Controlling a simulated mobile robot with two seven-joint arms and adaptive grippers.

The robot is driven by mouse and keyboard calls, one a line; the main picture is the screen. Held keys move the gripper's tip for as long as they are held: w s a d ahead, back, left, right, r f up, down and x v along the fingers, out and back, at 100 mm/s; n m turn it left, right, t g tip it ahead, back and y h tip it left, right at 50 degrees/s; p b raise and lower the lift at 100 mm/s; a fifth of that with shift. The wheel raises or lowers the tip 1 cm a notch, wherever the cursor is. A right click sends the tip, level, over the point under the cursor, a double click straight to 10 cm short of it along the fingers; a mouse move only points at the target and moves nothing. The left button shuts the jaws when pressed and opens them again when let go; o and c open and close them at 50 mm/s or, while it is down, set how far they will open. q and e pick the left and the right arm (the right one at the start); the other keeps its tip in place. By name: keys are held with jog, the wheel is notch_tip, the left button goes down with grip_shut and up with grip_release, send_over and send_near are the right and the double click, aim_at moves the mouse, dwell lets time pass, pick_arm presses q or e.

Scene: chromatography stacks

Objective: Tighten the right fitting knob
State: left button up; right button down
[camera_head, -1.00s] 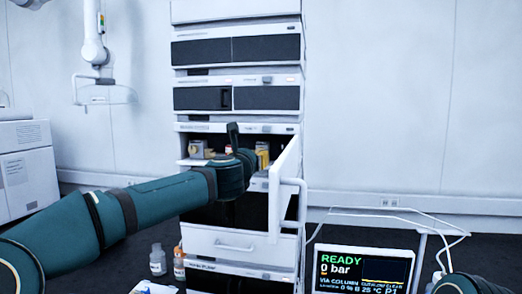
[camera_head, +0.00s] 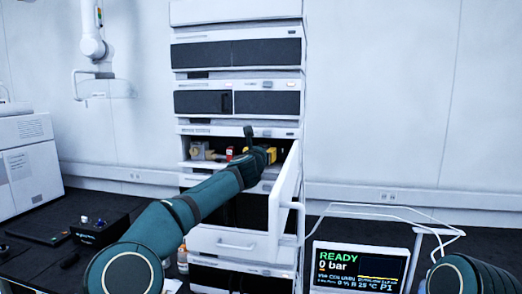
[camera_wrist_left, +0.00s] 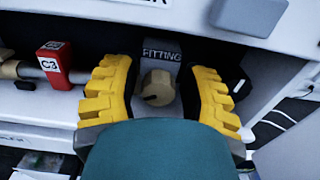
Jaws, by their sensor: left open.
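The fitting knob (camera_wrist_left: 158,87) is a round tan knob below a grey block labelled FITTING (camera_wrist_left: 162,50) in the left wrist view. My left gripper (camera_wrist_left: 160,95) has yellow ridged fingers, spread open on either side of the knob, with visible gaps. In the head view my left gripper (camera_head: 271,155) is inside the open compartment of the stack, and the knob cannot be made out there. Only a teal part of my right arm shows at the lower right of the head view; its gripper is out of view.
A red block labelled C3 (camera_wrist_left: 54,65) sits on a rod left of the fingers. The open white door (camera_head: 285,195) stands right of my left arm. A display (camera_head: 360,268) reads READY, 0 bar. A black box (camera_head: 100,229) stands on the bench at left.

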pick_arm(q)
grip_shut()
jog(key=shift+r+m, duration=0.1)
jog(key=shift+m, duration=0.2)
jog(key=m+p, duration=0.1)
jog(key=m, duration=0.2)
jog(key=shift+d+p, duration=0.1)
jog(key=shift+p, duration=0.3)
jog(key=shift+d+m+p, duration=0.1)
jog(key=shift+m+p, duration=0.45)
jog(key=shift+m, duration=1.05)
